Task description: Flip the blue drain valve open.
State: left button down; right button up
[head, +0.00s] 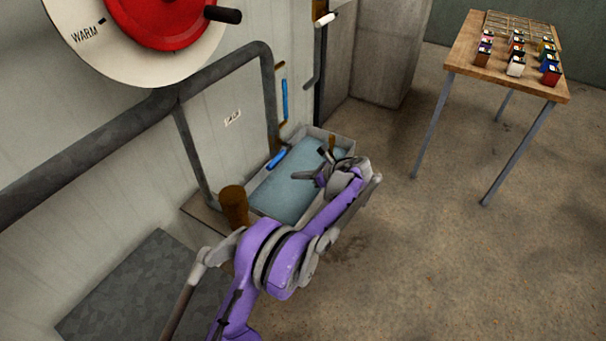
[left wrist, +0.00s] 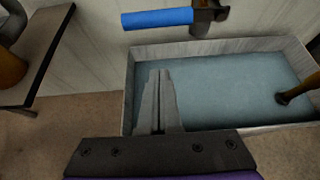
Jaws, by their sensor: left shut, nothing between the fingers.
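The blue drain valve handle (head: 277,158) sits low on the wall side, just above the water-filled trough (head: 262,208). In the left wrist view the blue handle (left wrist: 157,18) lies roughly level, joined at its right end to a dark metal valve body (left wrist: 208,16) above the trough's back rim. My left gripper (head: 308,175) is over the trough, to the right of the handle and apart from it. In the left wrist view its fingers (left wrist: 160,75) are together, empty, pointing toward the trough and below the handle. My right gripper is not in view.
Another blue handle (head: 285,100) hangs upright on the wall above. A large red wheel (head: 165,18) and grey pipes (head: 90,145) are at left. A brown post (head: 234,205) stands by the trough's near end. A wooden table (head: 470,52) with small containers is at right; the floor between is clear.

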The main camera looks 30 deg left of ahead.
aim_at(281, 156)
pick_arm(q)
jog(key=x, duration=0.6)
jog(key=shift+a+r+b, duration=0.15)
jog(key=shift+r+b, duration=0.1)
jog(key=shift+r, duration=0.75)
jog(key=shift+a+r+b, duration=0.2)
jog(key=shift+r+b, duration=0.05)
jog(key=shift+r, duration=0.8)
jog(key=shift+s+r, duration=0.1)
